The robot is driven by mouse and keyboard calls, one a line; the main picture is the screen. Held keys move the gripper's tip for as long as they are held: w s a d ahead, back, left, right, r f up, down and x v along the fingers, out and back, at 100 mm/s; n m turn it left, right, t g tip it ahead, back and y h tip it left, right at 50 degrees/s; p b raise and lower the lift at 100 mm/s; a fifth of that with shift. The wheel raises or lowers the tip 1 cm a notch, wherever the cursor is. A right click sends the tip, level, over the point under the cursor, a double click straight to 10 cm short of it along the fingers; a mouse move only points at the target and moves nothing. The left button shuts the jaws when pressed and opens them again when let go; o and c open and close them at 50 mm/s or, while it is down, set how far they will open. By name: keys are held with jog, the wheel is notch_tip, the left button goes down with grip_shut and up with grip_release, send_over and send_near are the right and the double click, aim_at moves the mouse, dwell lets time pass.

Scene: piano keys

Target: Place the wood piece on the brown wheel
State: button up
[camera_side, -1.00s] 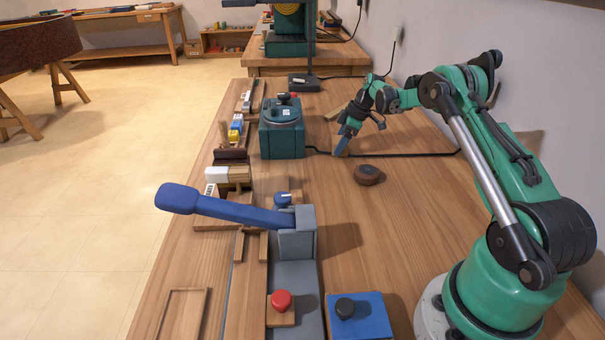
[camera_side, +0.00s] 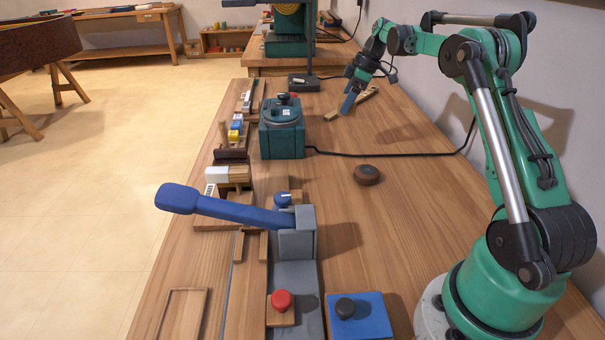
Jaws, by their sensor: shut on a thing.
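The wood piece (camera_side: 367,96) is a light, narrow bar at the far end of the workbench, near the wall. My gripper (camera_side: 346,108) points down across the middle of the bar and is shut on it. The fingers hide part of the bar, and I cannot tell whether it is lifted off the bench. The brown wheel (camera_side: 367,174) is a small dark round disc lying flat on the open bench, nearer the camera than my gripper. Nothing lies on its top.
A teal machine (camera_side: 282,140) stands left of the wheel, and its black cable (camera_side: 390,155) runs across the bench behind the wheel. A blue lever (camera_side: 225,207) and a blue box with a black knob (camera_side: 360,318) are nearer. The bench around the wheel is clear.

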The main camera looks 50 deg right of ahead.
aim_at(361, 170)
jog(key=s+a+r+n, duration=0.1)
jog(key=s+a+r, duration=0.4)
jog(key=s+r, duration=0.5)
jog(key=shift+r+n, duration=0.4)
jog(key=shift+r, duration=0.15)
jog(key=shift+s+a+f+y, duration=0.1)
jog(key=shift+s+a+y, duration=0.05)
jog(key=shift+y, duration=0.15)
notch_tip(361, 170, down, 20)
jog(key=shift+r, duration=0.2)
jog(key=o, duration=1.2)
jog(key=shift+f, duration=0.1)
jog(key=shift+o, duration=0.2)
